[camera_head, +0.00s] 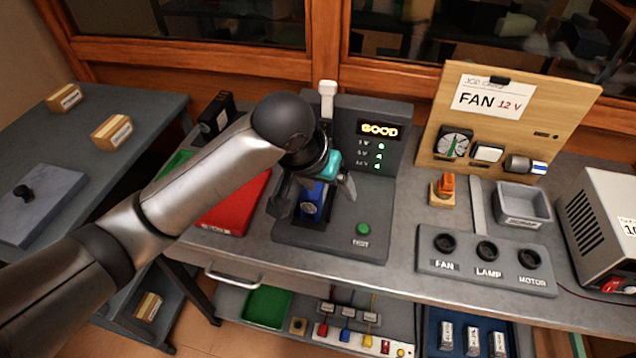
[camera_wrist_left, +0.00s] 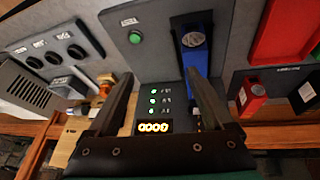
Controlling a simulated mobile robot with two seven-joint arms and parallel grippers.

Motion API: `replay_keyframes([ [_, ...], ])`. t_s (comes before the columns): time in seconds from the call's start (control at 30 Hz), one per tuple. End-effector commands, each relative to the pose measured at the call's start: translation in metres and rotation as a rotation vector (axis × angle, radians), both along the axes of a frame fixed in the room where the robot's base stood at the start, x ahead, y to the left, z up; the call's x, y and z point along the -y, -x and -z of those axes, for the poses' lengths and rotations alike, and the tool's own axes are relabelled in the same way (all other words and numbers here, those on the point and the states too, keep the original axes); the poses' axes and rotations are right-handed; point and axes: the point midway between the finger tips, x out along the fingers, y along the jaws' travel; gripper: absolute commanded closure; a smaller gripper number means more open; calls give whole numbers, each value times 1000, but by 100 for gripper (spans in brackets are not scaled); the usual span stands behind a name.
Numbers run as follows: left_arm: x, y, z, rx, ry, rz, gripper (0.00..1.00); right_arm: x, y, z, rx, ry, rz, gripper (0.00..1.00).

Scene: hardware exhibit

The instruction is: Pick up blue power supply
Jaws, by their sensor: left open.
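The blue power supply (camera_head: 314,203) stands in the grey tester, in front of its upright panel (camera_head: 345,125). The panel display reads GOOD, with several green lights lit. My left gripper (camera_head: 314,196) is open above the supply and partly hides it, with one finger to each side in the head view. In the left wrist view the blue power supply (camera_wrist_left: 197,42) lies beyond the right fingertip, off to the right of the gap of the left gripper (camera_wrist_left: 160,75). The jaws hold nothing. My right gripper is not in view.
A red tray (camera_head: 238,212) lies left of the tester, and a black unit (camera_head: 215,115) stands behind it. The green TEST button (camera_head: 362,229) is on the tester's front. To the right are a FAN board (camera_head: 575,95), a socket block (camera_head: 480,276) and a grey bin (camera_head: 520,203).

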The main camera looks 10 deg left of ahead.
Motion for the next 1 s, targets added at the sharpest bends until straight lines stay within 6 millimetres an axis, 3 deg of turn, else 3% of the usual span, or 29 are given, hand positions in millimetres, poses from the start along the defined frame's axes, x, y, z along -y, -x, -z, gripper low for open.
replay_keyframes([
  [0.2, -25, -29, -40, 2, -81, -95, 15, 0, 0, 0, 0, 0, 0, 25],
  [0.47, -43, -41, -62, -5, -122, -172, 15, 0, 0, 0, 0, 0, 0, 25],
  [0.57, -44, -45, -55, -8, -123, -178, 15, 0, 0, 3, 0, 0, 0, 25],
  [1.0, -39, -76, 21, -5, -123, -176, 15, 0, 0, 24, 0, 0, 0, 25],
])
